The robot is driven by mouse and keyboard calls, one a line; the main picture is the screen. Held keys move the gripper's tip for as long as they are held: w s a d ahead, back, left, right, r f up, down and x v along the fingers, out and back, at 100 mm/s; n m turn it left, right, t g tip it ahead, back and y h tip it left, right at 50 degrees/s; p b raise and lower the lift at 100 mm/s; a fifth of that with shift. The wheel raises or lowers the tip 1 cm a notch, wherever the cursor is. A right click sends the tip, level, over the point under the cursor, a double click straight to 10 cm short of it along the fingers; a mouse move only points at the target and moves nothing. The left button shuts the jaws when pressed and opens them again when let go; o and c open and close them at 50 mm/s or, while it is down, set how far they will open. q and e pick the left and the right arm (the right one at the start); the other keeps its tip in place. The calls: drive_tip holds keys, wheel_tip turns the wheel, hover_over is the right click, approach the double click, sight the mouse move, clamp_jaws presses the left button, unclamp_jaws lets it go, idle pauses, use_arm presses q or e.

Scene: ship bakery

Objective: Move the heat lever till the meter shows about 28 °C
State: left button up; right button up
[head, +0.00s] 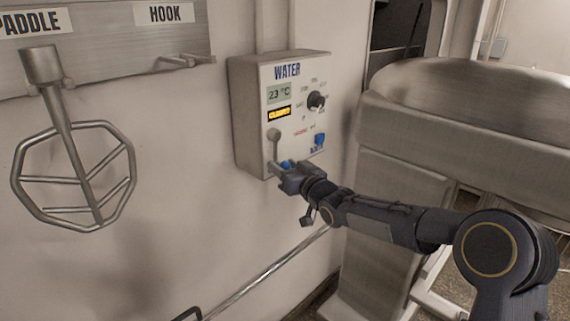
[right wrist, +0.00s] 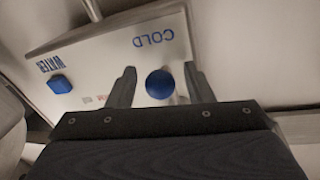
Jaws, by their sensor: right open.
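The grey water box (head: 250,120) is on the wall in the head view. Its meter (head: 279,94) reads 23 °C. A grey ball-ended lever (head: 274,134) stands at the front's lower left. My right gripper (head: 284,170) is open just below it, by a blue ball knob (head: 286,163). In the right wrist view, this blue knob (right wrist: 160,84) lies between the open fingers (right wrist: 159,67), near the upside-down word COLD. I cannot tell whether the fingers touch it. Which part is the heat lever is not clearly marked. My left gripper is not in view.
A yellow display (head: 279,114) sits under the meter. A black dial (head: 316,100) and a blue button (head: 320,139) are on the box's right side. A paddle (head: 75,175) hangs at left; a large metal machine (head: 465,100) stands at right. Wall below the box is mostly clear.

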clamp_jaws()
drive_tip(key=shift+w+f+b, duration=0.1)
drive_tip(key=shift+f+b, duration=0.1)
drive_tip(key=shift+b, duration=0.2)
drive_tip(key=shift+w+d+f+n+b, duration=0.1)
drive_tip(key=shift+w+d+n+b, duration=0.45)
drive_tip(key=shift+n+b, duration=0.55)
drive_tip(key=shift+w+d+r+n+t+y, duration=0.3)
drive_tip(key=shift+r+n, duration=0.1)
drive_tip(key=shift+n, duration=0.3)
unclamp_jaws()
